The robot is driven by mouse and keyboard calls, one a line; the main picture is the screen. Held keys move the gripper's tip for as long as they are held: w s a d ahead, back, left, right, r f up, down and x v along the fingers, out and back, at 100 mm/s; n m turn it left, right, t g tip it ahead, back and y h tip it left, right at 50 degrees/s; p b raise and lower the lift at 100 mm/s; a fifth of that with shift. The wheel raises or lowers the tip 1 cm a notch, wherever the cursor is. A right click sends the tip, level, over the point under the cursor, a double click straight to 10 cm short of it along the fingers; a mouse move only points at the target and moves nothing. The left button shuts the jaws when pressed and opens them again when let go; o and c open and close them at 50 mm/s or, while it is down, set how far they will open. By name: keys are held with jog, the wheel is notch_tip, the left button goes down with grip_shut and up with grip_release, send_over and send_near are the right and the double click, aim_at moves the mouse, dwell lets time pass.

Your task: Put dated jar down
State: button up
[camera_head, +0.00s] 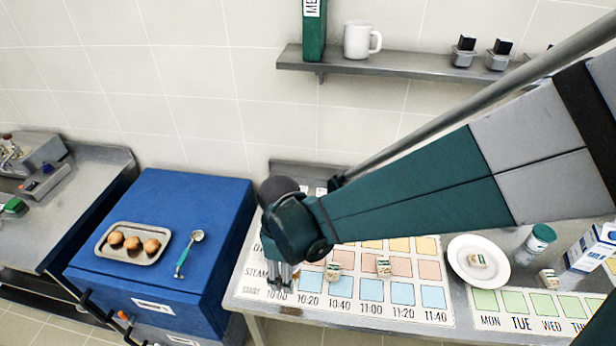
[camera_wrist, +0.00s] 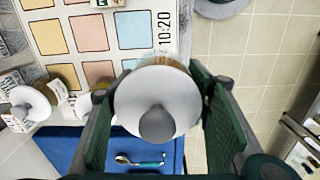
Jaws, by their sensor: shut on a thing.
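My gripper (camera_head: 280,276) is low over the left end of the printed board (camera_head: 440,314), by its 10:00 column, in the head view. In the wrist view, my gripper (camera_wrist: 160,110) has its dark green pads on both sides of a jar (camera_wrist: 140,88) with a round white lid and a grey knob. The jar is seen from above, so its label is hidden, and I cannot tell whether its base touches the board. My arm and gripper hide the jar in the head view.
More white-lidded jars (camera_wrist: 34,104) stand at the left in the wrist view. Small labelled blocks (camera_head: 333,271) sit on the board. A blue cabinet (camera_head: 195,205) with a tray (camera_head: 104,250) and spoon (camera_head: 184,258) is at left. A plate (camera_head: 459,274) is at right.

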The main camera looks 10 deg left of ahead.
jog(key=shift+w, duration=0.1)
dwell(0.4)
jog(key=w+d, duration=0.4)
jog(key=w, duration=0.9)
jog(key=w+d, duration=0.4)
jog(key=w, duration=0.9)
jog(key=shift+w+d+r+n+p, duration=0.15)
jog(key=shift+w+d+n+p, duration=0.15)
jog(key=shift+n+p, duration=0.1)
jog(key=shift+f, duration=3.15)
jog(key=shift+f, duration=0.1)
jog(key=shift+f, duration=1.75)
jog(key=shift+f+b, duration=0.2)
jog(key=shift+b, duration=0.15)
